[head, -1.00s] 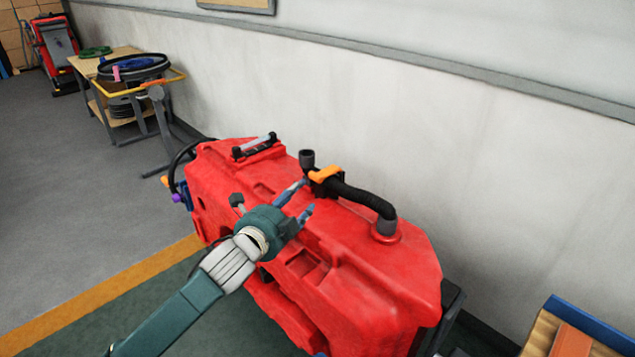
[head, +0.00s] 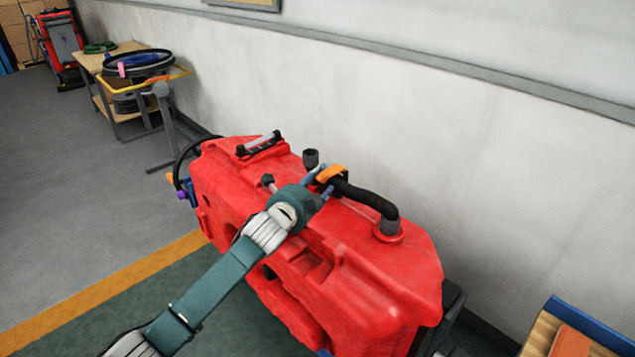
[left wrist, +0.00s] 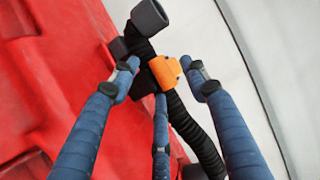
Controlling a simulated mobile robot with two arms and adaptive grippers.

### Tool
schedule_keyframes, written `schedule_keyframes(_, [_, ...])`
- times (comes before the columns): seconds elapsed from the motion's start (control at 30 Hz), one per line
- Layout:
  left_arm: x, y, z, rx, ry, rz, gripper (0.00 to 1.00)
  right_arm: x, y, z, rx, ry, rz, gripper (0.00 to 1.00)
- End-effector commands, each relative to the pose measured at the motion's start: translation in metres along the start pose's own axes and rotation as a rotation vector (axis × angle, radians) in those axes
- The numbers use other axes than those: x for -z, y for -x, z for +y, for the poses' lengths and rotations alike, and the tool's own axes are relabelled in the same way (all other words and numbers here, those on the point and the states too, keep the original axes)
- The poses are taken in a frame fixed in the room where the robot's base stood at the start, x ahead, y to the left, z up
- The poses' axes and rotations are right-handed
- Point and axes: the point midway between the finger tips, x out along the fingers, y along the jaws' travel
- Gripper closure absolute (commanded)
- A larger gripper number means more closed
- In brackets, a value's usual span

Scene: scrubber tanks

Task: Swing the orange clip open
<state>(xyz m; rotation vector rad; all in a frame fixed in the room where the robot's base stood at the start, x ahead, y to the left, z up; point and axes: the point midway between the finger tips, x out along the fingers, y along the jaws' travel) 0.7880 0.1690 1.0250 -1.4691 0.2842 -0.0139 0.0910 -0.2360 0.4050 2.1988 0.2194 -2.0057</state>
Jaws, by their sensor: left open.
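The orange clip (head: 332,173) sits around the end of a black corrugated hose (head: 365,197) on top of the red tank (head: 370,270). In the left wrist view the clip (left wrist: 165,72) lies between and just beyond my blue fingertips, beside a dark grey pipe end (left wrist: 149,17). My left gripper (head: 321,184) is open, with its fingers on either side of the clip. I cannot tell whether any finger touches it. In the head view the gripper partly hides the clip's near side. My right gripper is not in view.
The white wall (head: 450,140) stands close behind the tank. A cart with a black ring (head: 138,62) stands at the far left. A wooden crate with a blue edge (head: 590,318) is at the lower right. Open floor (head: 80,190) lies left of the tank.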

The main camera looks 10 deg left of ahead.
Motion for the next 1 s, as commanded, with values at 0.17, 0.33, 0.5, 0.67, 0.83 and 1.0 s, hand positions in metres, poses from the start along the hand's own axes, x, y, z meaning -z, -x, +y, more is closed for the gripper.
schedule_keyframes(0.17, [0.0, 0.0, 0.0, 0.0, 0.0, 0.0, 0.8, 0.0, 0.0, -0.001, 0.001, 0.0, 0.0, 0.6])
schedule_keyframes(0.33, [-0.002, 0.0, 0.0, 0.0, -0.002, -0.003, 1.0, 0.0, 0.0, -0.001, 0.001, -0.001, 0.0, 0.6])
schedule_keyframes(0.5, [-0.003, 0.0, -0.001, 0.0, -0.005, -0.006, 1.0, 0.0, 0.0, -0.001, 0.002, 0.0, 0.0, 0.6])
schedule_keyframes(0.67, [-0.005, 0.0, -0.004, 0.001, -0.007, -0.008, 1.0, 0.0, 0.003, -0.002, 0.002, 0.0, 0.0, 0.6])
schedule_keyframes(0.83, [-0.006, 0.0, -0.007, 0.002, -0.008, -0.009, 1.0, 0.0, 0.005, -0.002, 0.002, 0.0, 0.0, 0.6])
schedule_keyframes(1.0, [-0.007, 0.0, -0.014, 0.005, -0.009, -0.011, 1.0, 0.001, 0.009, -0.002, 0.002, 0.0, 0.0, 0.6])
